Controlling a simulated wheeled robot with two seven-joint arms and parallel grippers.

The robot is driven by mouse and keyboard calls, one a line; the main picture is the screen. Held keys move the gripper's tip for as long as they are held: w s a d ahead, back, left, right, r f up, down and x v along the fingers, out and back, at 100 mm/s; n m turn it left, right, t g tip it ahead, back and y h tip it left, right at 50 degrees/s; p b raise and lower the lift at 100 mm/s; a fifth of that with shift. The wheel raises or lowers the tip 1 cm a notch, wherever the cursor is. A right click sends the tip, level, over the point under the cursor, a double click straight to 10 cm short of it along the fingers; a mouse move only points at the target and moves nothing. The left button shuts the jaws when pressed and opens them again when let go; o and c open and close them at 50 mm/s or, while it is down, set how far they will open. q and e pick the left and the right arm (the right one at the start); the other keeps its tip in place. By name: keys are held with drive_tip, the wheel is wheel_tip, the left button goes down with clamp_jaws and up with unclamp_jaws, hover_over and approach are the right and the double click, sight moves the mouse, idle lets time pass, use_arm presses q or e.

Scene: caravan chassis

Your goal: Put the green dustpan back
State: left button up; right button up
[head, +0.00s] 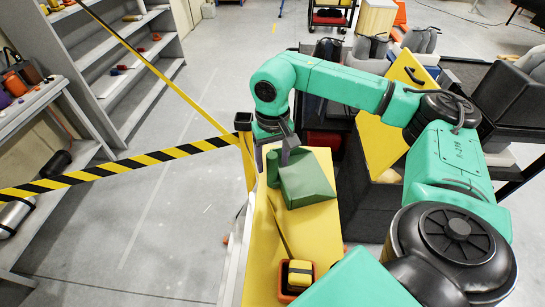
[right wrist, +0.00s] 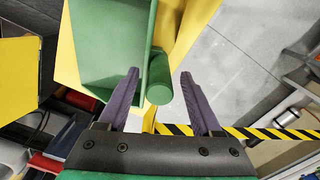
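The green dustpan (head: 307,182) lies on a yellow surface (head: 315,232) in front of me. It also shows at the top of the right wrist view (right wrist: 108,45), with its round handle (right wrist: 159,82) pointing toward my gripper. My right gripper (head: 282,150) is at the handle end of the dustpan. In the right wrist view its two purple-grey fingers (right wrist: 159,78) are apart, with the handle end between their tips; neither finger clearly grips it. My left gripper is not in view.
Yellow-black barrier tape (head: 120,165) runs from a dark post (head: 243,122) beside the yellow surface. An orange-rimmed box with a yellow-black item (head: 298,274) sits at the near end.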

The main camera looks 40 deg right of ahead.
wheel_tip(320, 180, up, 7)
drive_tip(key=b, duration=0.3)
drive_tip(key=shift+b, duration=0.35)
wheel_tip(320, 180, up, 5)
drive_tip(key=shift+s+r+p, duration=0.1)
drive_tip(key=shift+p, duration=0.9)
